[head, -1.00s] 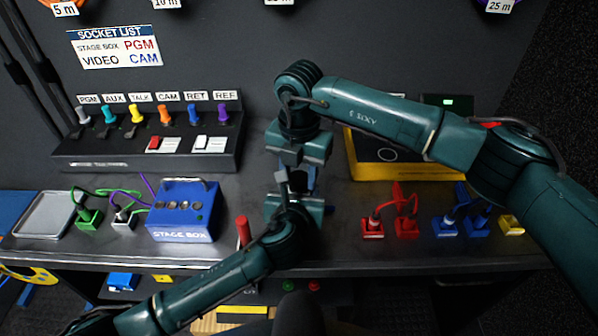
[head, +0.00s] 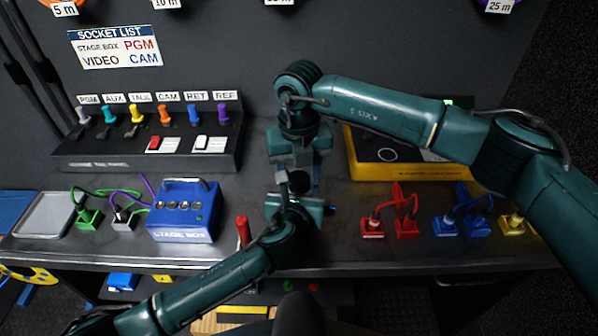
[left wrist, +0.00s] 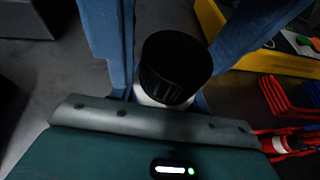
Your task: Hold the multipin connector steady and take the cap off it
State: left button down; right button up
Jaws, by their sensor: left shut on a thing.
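The multipin connector shows in the left wrist view as a pale body (left wrist: 152,98) under a ribbed black cap (left wrist: 172,66). The cap sits on it and also shows as a dark round shape in the head view (head: 300,183). My left gripper (head: 298,202) is shut on the connector, with its blue fingers on both sides of it in the left wrist view. My right gripper (head: 303,166) is just behind and above the cap in the head view. Its fingers are mostly hidden, so I cannot tell whether they are open or touch the cap.
A blue stage box (head: 183,222) and a grey tray (head: 43,215) stand on the left of the bench. A yellow case (head: 430,172) is at the back right. Red plugs (head: 372,228), blue plugs (head: 445,227) and a yellow plug (head: 513,224) lie in front of it.

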jog(key=shift+o, duration=0.9)
jog(key=shift+r, duration=2.4)
notch_tip(320, 180, up, 3)
jog(key=shift+m, duration=1)
jog(key=shift+f, duration=3.9)
jog(key=shift+c, duration=0.2)
jog(key=c, duration=1)
